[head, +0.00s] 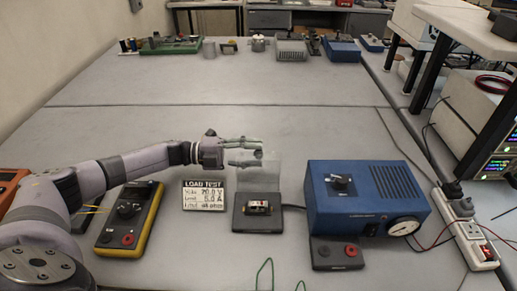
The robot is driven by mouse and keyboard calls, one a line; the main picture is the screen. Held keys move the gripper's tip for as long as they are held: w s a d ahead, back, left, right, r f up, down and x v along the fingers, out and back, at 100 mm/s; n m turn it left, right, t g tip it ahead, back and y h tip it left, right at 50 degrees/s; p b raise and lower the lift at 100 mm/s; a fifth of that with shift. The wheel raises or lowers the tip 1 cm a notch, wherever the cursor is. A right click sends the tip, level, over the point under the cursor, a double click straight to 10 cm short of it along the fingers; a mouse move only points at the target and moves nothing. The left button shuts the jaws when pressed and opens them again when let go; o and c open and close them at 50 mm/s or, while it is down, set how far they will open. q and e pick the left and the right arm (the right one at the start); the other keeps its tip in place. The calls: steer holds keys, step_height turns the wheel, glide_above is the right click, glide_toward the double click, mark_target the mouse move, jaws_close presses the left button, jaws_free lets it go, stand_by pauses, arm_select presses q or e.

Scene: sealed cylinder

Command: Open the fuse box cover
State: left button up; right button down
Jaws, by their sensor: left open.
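The fuse box has a dark base (258,224) on the grey bench, with a small fuse (258,208) on top. Its clear cover (262,179) stands up from the back of the base, so the fuse is exposed. My left gripper (259,149) reaches in from the left, at the upper part of the cover. Its two fingers are apart. I cannot tell whether they touch the cover, as the clear plastic is hard to see there. My right gripper is not in view.
A load test card (204,195) and a yellow multimeter (130,216) are left of the fuse box. A blue unit (375,190) with a knob and gauge is on the right, near a white power strip (470,235).

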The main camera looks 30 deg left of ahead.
arm_select(q)
steer(key=shift+x, duration=0.85)
steer(key=shift+c, duration=0.2)
